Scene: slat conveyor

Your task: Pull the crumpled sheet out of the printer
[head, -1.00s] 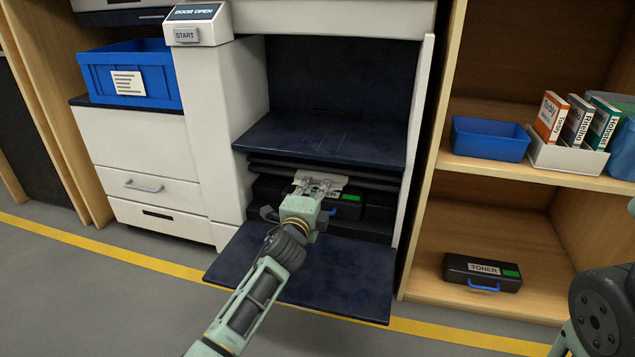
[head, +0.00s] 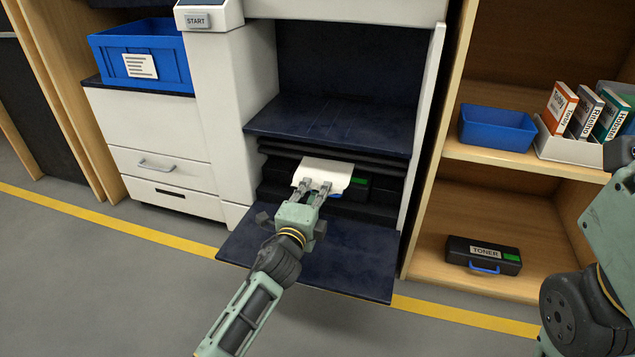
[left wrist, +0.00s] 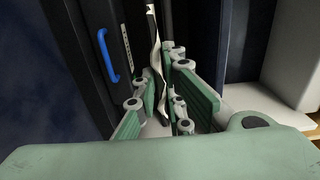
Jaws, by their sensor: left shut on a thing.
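The crumpled sheet (head: 325,172) is white and sticks out of the slot below the printer's (head: 222,110) dark open bay, with a wavy front edge. My left gripper (head: 317,187) is shut on this edge. In the left wrist view the sheet (left wrist: 155,60) shows edge-on as a thin wavy strip running between the fingers (left wrist: 160,95). Its far end is hidden inside the printer. A dark toner cartridge (head: 360,184) with a green label and a blue handle (left wrist: 107,55) sits in the printer just below the sheet. My right gripper is out of view; only part of its arm shows.
The dark door panel (head: 340,262) is folded down in front of the printer, below my left gripper. A wooden shelf at the right holds a blue tray (head: 497,128), boxes and another toner cartridge (head: 483,255). A blue bin (head: 140,62) stands at the left. The floor in front is clear.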

